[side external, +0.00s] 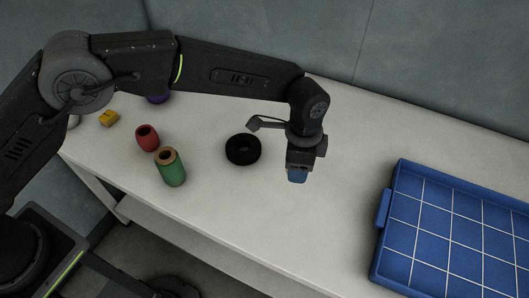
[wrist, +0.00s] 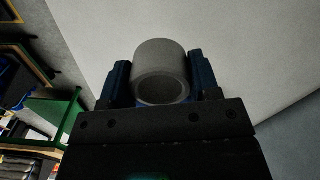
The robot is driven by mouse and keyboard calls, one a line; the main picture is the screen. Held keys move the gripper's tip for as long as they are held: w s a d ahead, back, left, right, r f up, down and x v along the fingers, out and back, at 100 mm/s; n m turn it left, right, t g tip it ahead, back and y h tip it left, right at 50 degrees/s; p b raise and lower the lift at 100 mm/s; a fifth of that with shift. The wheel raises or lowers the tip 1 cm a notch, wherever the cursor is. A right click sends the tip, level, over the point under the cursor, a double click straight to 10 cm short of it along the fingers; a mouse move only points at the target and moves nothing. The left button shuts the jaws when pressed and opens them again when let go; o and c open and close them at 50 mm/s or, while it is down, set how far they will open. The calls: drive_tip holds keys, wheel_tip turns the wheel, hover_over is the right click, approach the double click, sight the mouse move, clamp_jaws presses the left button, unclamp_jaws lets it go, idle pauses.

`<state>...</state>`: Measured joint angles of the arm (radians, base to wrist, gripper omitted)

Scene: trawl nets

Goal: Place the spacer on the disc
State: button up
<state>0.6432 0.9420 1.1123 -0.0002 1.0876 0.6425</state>
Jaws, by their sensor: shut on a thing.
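The spacer (wrist: 160,57) is a short grey hollow cylinder, seen in the wrist view between the two blue fingers of my gripper (wrist: 160,80). My gripper is shut on it. In the side view my gripper (side external: 297,177) points down above the table, and the spacer is hidden there behind the blue fingers. The disc does not show in the wrist view.
A yellow block (side external: 109,118) and a purple object (side external: 157,98) lie farther back. A blue gridded tray (side external: 378,257) is at right. The table between is clear.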

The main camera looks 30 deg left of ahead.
drive_tip(key=w+a+r+n, duration=0.25)
drive_tip(key=a+n, duration=0.65)
drive_tip(key=a, duration=0.6)
drive_tip(key=w+a+r+n, duration=0.1)
drive_tip(key=w+a+n, duration=0.2)
drive_tip(key=a+n, duration=0.9)
drive_tip(key=m, duration=0.2)
hover_over(243, 145)
wheel_tip(243, 145, down, 8)
drive_tip(key=shift+r, duration=0.25)
drive_tip(key=shift+f, duration=1.95)
drive_tip(key=shift+f, duration=0.1)
drive_tip(key=o, duration=0.9)
